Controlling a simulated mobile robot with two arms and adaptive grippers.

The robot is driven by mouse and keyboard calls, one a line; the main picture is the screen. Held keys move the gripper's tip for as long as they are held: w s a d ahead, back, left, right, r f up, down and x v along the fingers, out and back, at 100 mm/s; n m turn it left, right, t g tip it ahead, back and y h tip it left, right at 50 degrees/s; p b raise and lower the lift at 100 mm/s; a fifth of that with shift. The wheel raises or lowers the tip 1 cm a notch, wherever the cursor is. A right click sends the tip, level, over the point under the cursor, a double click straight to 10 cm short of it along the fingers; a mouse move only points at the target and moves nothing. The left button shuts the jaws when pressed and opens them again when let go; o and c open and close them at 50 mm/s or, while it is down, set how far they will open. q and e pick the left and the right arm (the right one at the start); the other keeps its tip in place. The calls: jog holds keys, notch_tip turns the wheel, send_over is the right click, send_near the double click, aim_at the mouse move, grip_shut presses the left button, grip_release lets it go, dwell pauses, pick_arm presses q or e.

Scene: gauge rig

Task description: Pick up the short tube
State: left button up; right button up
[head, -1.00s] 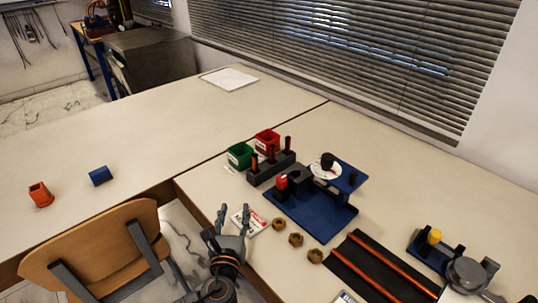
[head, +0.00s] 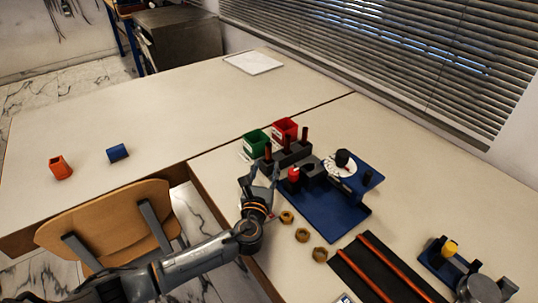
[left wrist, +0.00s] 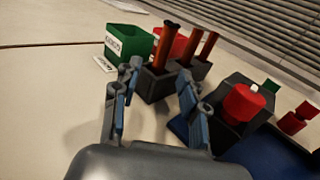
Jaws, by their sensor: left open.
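Three upright copper-coloured tubes stand in a grey rack (head: 297,158) on the right-hand table: a near tube (head: 268,152), a middle tube (head: 286,143) and a far tube (head: 305,134). I cannot tell for sure which is the shortest. My left gripper (head: 263,173) is open and empty, just on the near side of the rack. In the left wrist view the near tube (left wrist: 162,50) stands ahead, beyond the spread fingers (left wrist: 155,85), apart from them. My right gripper is not in view.
Green bin (head: 256,142) and red bin (head: 285,131) stand behind the rack. A blue fixture (head: 325,218) with a red-topped part (head: 294,174) and dial (head: 341,168) is right. Brass nuts (head: 303,235) and long tubes on a black mat (head: 352,279) lie nearer.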

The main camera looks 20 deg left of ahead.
aim_at(268, 159)
pick_arm(q)
jog(key=w, duration=0.5)
jog(key=shift+w+a, duration=0.3)
jog(key=shift+a, duration=0.05)
grip_shut()
